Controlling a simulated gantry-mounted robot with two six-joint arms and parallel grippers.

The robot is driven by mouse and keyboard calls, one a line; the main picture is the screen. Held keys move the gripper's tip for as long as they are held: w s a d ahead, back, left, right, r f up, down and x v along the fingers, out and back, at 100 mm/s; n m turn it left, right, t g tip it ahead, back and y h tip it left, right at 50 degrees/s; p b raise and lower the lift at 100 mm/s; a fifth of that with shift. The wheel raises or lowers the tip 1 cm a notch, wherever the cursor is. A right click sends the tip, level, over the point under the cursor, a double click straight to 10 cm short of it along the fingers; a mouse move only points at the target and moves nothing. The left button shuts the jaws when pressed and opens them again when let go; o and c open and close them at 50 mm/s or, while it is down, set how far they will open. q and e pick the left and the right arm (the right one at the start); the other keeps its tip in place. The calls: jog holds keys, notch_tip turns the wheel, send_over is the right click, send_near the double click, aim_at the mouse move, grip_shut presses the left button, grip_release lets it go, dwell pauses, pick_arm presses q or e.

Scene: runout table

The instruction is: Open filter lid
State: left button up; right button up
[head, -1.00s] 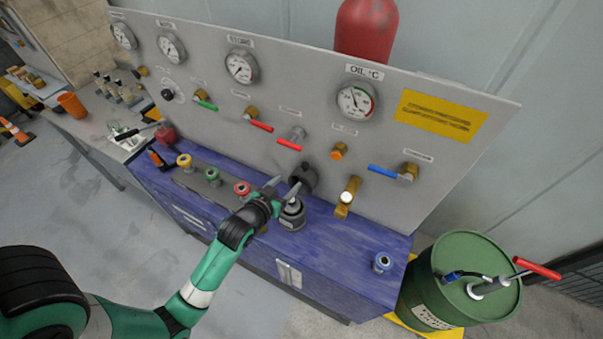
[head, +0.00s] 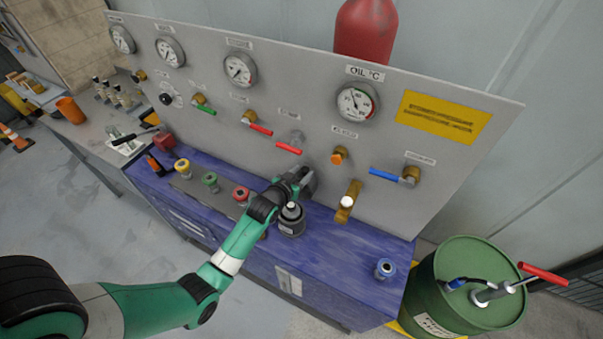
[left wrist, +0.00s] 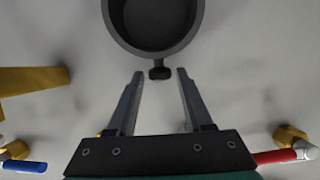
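The filter is a dark grey round housing (head: 309,183) on the upright panel, partly hidden by my gripper in the head view. In the left wrist view its round, dark face with a raised rim (left wrist: 155,22) fills the top middle, and a small dark tab (left wrist: 160,73) sticks out from the rim towards me. My left gripper (head: 297,176) is at the filter. In the left wrist view my left gripper (left wrist: 160,80) is open, with the tab between its fingertips and a gap on each side. My right gripper is not in view.
A grey-black bottle (head: 291,219) stands on the blue bench (head: 335,258) just below my gripper. A brass tap (head: 349,200) and a blue-handled valve (head: 390,175) are to the right. Red-handled valves (head: 288,148) are above. A green drum (head: 468,285) stands beside the bench.

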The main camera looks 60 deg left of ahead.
pick_arm(q)
grip_shut()
dwell(1.1)
